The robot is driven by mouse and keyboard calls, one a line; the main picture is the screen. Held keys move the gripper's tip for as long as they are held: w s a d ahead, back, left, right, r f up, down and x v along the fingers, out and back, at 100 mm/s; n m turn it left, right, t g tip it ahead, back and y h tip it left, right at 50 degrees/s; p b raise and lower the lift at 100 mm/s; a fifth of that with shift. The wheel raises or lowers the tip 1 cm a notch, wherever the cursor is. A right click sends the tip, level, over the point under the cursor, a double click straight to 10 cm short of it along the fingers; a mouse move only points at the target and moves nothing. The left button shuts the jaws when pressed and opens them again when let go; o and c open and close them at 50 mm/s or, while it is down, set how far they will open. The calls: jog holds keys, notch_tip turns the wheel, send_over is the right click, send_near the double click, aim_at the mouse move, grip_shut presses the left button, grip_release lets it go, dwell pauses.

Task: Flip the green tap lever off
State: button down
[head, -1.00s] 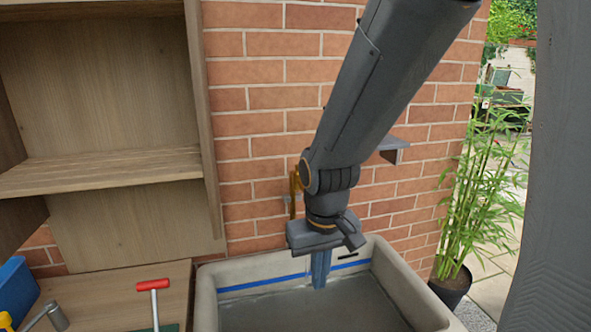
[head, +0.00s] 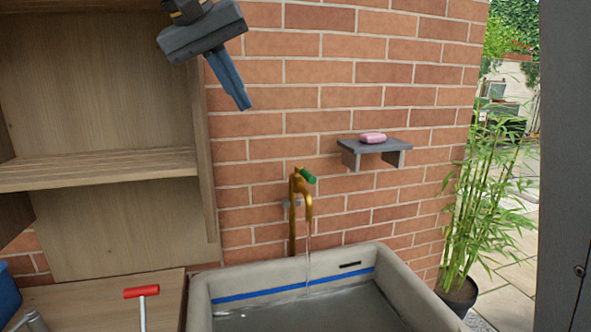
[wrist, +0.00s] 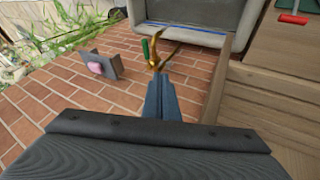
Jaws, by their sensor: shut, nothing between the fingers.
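The brass tap (head: 297,207) stands against the brick wall above the sink. Its green lever (head: 308,176) sits on top, tilted down to the right, and a thin stream of water falls from the spout. In the wrist view the tap (wrist: 154,52) and green lever (wrist: 145,48) show beyond my fingertips. My gripper (head: 243,101) is shut and empty, high in front of the wall, above and left of the tap and apart from it. Its fingers also show in the wrist view (wrist: 159,80). The grey sink (head: 200,300) holds grey water beneath the tap.
A small grey wall shelf (head: 374,147) with a pink soap (head: 372,138) is right of the tap. A wooden cabinet (head: 110,170) stands left. A red-handled tool (head: 141,292) is on the wooden bench (head: 90,300). A potted bamboo (head: 475,210) stands right.

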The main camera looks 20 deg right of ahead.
jog(key=shift+f, duration=0.1)
jog(key=p, duration=0.3)
send_near(305, 174)
notch_tip(305, 174, down, 4)
jog(key=w+a, duration=0.2)
jog(key=a, duration=0.1)
jog(key=shift+d+f+p, duration=0.3)
jog(key=shift+d+p, duration=0.05)
jog(key=shift+d, duration=0.4)
jog(key=shift+d+f+p, duration=0.3)
jog(key=shift+d+p, duration=0.05)
jog(key=shift+d, duration=0.4)
jog(key=shift+d+f+p, duration=0.3)
jog(key=shift+d+p, duration=0.05)
jog(key=shift+d, duration=0.4)
